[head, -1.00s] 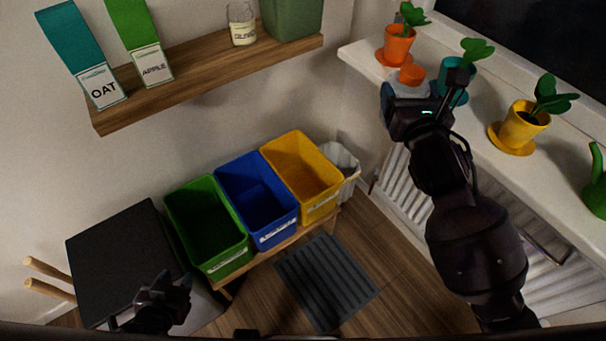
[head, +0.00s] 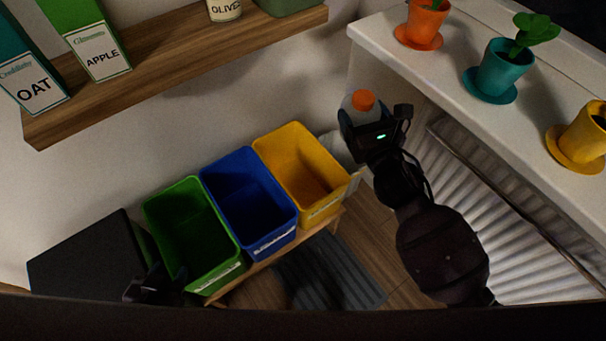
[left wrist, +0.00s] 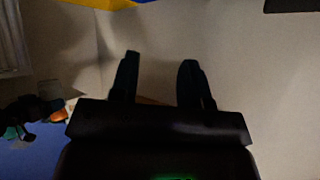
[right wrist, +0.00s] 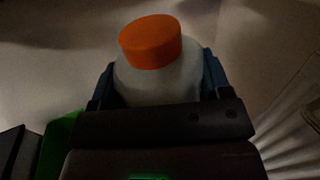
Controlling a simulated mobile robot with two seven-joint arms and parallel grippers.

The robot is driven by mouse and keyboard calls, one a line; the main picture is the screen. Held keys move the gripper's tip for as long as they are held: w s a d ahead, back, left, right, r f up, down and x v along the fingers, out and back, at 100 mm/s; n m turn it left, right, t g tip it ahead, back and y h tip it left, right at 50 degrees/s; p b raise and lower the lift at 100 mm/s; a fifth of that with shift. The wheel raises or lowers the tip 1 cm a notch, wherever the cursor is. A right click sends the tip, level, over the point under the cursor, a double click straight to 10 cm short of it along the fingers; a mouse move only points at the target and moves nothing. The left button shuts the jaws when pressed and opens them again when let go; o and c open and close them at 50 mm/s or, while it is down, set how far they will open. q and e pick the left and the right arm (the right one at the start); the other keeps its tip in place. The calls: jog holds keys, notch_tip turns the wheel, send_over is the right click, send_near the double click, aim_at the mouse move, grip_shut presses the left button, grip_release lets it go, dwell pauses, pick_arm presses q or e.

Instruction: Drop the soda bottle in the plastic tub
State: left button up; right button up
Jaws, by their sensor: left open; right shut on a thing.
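The soda bottle (head: 351,104) is pale with an orange cap. My right gripper (head: 372,127) is shut on it and holds it upright in the air, left of the windowsill and up and right of the yellow tub (head: 327,212). In the right wrist view the bottle (right wrist: 158,82) sits between the fingers, its lower part hidden. Green (head: 152,222), blue (head: 207,187) and yellow tubs stand in a row, open at the top. Their labels are too small to read. My left gripper (left wrist: 157,80) is open and empty; in the head view it is dark near the green tub.
A white bin partly shows behind the yellow tub. Potted plants, one in a teal pot (head: 499,70), line the windowsill (head: 440,65) over a radiator (head: 500,215). A wooden shelf (head: 180,75) with cartons hangs above the tubs.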

pick_arm(q)
notch_tip(320, 180, down, 7)
jog(key=w+d+m+b, duration=0.1)
jog(key=b, duration=1.1)
jog(key=shift+w+h+b, duration=0.3)
jog(key=shift+b, duration=0.05)
pick_arm(e)
jog(key=w+a+f+n+g+y, duration=0.1)
jog(key=w+a+f+y, duration=0.1)
jog(key=f, duration=0.7)
jog(key=w+a+f+n+g+y, duration=0.1)
jog(key=w+a+f+n+y, duration=0.1)
jog(key=w+a+f, duration=0.3)
jog(key=w+a+f+n+g+y, duration=0.1)
jog(key=w+a+f+y, duration=0.1)
jog(key=f, duration=1)
jog(key=shift+w+a+f+n+g, duration=0.35)
jog(key=shift+w+a, duration=0.5)
jog(key=shift+w, duration=0.55)
pick_arm(q)
jog(key=shift+d, duration=0.1)
